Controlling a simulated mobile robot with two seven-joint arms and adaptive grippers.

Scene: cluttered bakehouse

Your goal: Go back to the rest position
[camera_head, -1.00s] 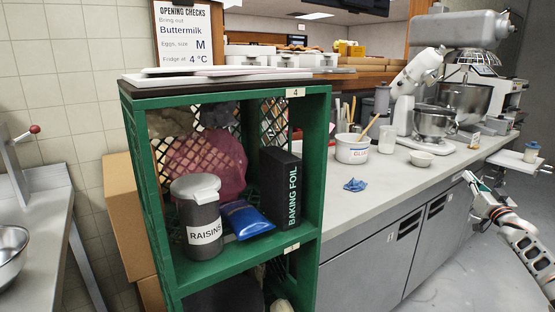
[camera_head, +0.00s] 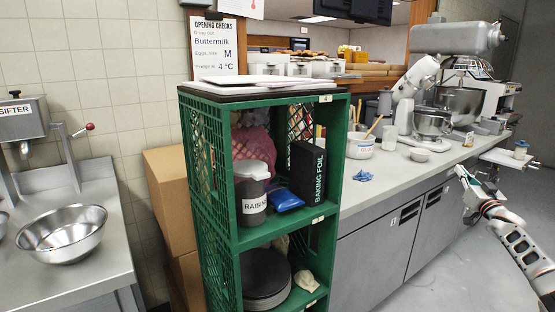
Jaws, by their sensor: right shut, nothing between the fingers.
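My right arm comes in from the lower right. Its gripper (camera_head: 463,173) is shut and empty, pointing up and left in front of the grey cabinets under the long counter. It appears apart from the counter's front edge, though the exact gap is hard to judge. My left gripper is not in view.
A green crate shelf (camera_head: 336,180) stands in the middle, holding a raisins canister (camera_head: 251,195), a blue packet (camera_head: 284,199) and a baking foil box (camera_head: 306,172). A steel bowl (camera_head: 62,236) sits on the left bench. Grey floor (camera_head: 430,275) is clear at the lower right.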

